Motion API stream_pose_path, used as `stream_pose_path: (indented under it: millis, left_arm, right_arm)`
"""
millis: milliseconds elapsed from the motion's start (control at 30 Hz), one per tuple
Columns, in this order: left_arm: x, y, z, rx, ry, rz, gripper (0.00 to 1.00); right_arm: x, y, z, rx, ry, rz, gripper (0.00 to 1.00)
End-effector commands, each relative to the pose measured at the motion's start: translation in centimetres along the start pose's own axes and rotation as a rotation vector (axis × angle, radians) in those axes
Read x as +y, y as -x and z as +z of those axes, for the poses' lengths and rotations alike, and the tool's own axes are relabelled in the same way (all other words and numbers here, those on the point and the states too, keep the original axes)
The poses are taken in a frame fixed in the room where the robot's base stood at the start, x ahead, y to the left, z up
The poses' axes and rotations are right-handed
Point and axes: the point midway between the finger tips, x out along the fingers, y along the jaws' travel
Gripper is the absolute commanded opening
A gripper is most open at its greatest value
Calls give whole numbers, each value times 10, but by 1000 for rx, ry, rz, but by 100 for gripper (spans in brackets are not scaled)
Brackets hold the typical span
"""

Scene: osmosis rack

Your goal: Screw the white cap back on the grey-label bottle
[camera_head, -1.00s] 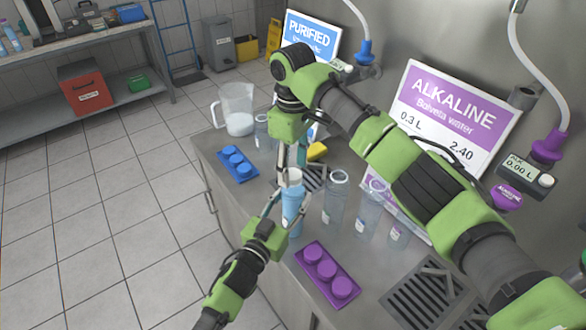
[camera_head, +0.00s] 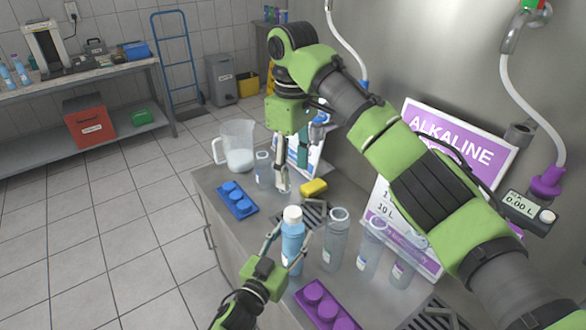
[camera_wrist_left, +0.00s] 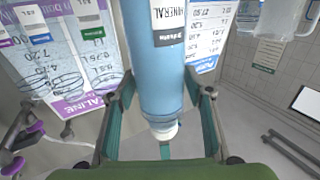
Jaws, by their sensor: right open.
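The blue bottle (camera_head: 292,247) stands upright at the front of the bench, with a white cap (camera_head: 292,214) on its neck. Whether the cap is tight cannot be told. The left wrist view shows the bottle (camera_wrist_left: 153,65) upside down, with a white and dark grey label and the white cap (camera_wrist_left: 163,130). My left gripper (camera_head: 290,238) has its fingers on both sides of the bottle, closed around its body. My right gripper (camera_head: 283,188) points down, open and empty, above and just behind the cap, apart from it.
Clear bottles (camera_head: 335,240) stand close to the right of the blue bottle. A blue cap tray (camera_head: 238,208), a clear jug (camera_head: 237,150) and a yellow sponge (camera_head: 313,187) lie behind. A purple tray (camera_head: 325,308) is at the front. The alkaline sign (camera_head: 455,150) stands at the right.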

Motion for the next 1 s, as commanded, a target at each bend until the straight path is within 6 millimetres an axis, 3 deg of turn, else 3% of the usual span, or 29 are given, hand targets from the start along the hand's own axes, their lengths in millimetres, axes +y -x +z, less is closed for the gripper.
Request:
stream_pose_path:
  millis: [467, 1000]
  left_arm:
    - [0, 8, 2, -2, 0, 0, 61]
    - [0, 107, 1, -1, 2, 0, 61]
  right_arm:
    - [0, 0, 0, 0, 0, 0, 48]
    - [0, 0, 0, 0, 0, 0, 48]
